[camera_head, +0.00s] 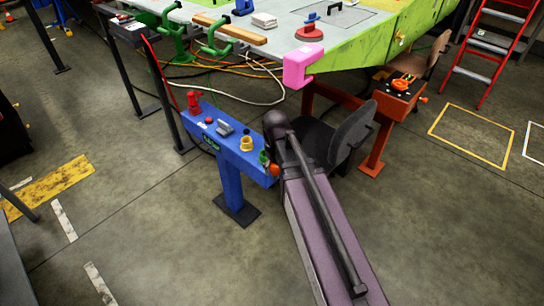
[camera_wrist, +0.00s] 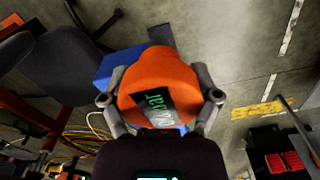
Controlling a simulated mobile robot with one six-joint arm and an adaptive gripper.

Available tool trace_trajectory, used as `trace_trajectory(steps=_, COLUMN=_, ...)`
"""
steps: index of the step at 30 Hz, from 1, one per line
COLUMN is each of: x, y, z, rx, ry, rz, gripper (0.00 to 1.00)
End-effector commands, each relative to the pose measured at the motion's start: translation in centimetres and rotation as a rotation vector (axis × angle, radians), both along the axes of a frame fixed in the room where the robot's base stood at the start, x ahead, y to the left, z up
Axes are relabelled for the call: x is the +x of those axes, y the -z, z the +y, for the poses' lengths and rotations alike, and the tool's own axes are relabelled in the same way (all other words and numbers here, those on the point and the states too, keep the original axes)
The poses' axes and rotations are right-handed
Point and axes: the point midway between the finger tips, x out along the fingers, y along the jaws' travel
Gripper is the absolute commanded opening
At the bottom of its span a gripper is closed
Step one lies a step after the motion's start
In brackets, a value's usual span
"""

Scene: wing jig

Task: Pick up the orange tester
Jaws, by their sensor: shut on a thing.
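In the head view a small orange part of the tester (camera_head: 274,169) shows at the right end of the blue stand (camera_head: 230,148), beside my arm. My arm hides most of my gripper there. I cannot tell whether the tester still touches the stand.
A red item (camera_head: 193,101), a grey item (camera_head: 224,128) and a yellow ring-like item (camera_head: 247,143) sit on the blue stand. A dark chair (camera_head: 350,135) is close to the right of my arm. The wing jig with a pink clamp (camera_head: 300,66) is behind. Floor is open at front left.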

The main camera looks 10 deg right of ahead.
Motion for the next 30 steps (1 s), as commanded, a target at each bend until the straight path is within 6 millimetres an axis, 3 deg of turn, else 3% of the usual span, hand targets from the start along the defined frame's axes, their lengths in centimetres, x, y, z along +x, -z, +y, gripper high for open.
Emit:
trace_trajectory(steps=7, x=-1.67, y=-0.17, z=-0.09, rx=0.000, ry=0.000, rz=0.000, gripper=0.33)
trace_trajectory(steps=30, x=-1.72, y=-0.34, z=-0.10, rx=0.000, ry=0.000, rz=0.000, gripper=0.33)
